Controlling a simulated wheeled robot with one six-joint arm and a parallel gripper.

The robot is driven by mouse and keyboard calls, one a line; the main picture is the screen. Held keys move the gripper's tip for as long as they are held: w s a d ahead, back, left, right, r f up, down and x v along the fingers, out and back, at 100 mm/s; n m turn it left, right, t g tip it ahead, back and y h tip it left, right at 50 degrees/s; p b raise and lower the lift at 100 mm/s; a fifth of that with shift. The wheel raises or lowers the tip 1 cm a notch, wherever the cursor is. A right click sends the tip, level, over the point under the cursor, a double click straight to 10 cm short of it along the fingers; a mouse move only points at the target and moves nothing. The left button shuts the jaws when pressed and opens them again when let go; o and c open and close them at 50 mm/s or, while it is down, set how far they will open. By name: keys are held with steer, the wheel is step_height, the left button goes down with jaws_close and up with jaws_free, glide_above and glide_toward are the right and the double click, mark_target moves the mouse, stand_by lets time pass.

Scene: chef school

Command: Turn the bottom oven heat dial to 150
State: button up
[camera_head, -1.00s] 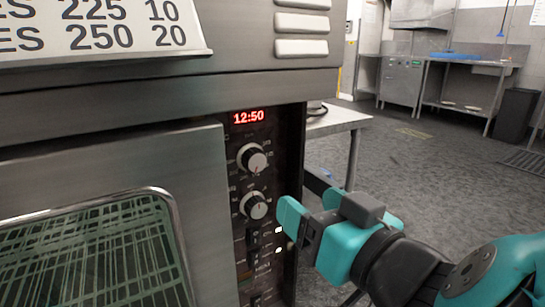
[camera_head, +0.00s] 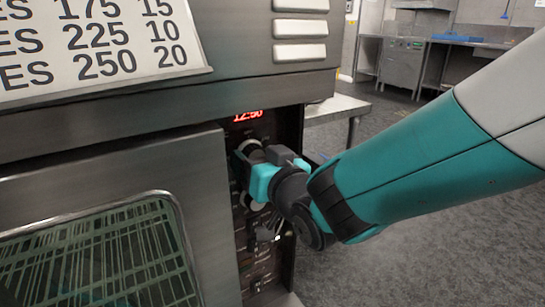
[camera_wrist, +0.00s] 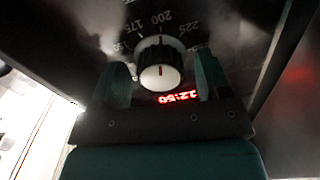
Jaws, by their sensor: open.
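The oven control panel (camera_head: 262,262) carries two round dials below a red clock display (camera_head: 248,116). The upper dial (camera_head: 247,147) is partly covered by my gripper (camera_head: 259,170), which is at its height. The lower dial (camera_head: 257,206) is mostly hidden beneath my gripper. In the wrist view, one dial (camera_wrist: 160,75) with a pale cap and a red mark sits between my two teal fingers (camera_wrist: 162,88). The marks 175, 200 and 225 show around it. The fingers are open on either side; I cannot tell whether they touch it.
The oven door (camera_head: 120,165) with its glass window is left of the panel. A temperature chart (camera_head: 100,50) hangs above. A metal table (camera_head: 335,108) stands right behind the oven. Grey floor (camera_head: 400,260) is open to the right.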

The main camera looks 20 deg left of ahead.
steer(key=c, duration=0.9)
steer(key=shift+n, duration=0.3)
steer(key=shift+n+p, duration=0.8)
steer(key=shift+n, duration=5.7)
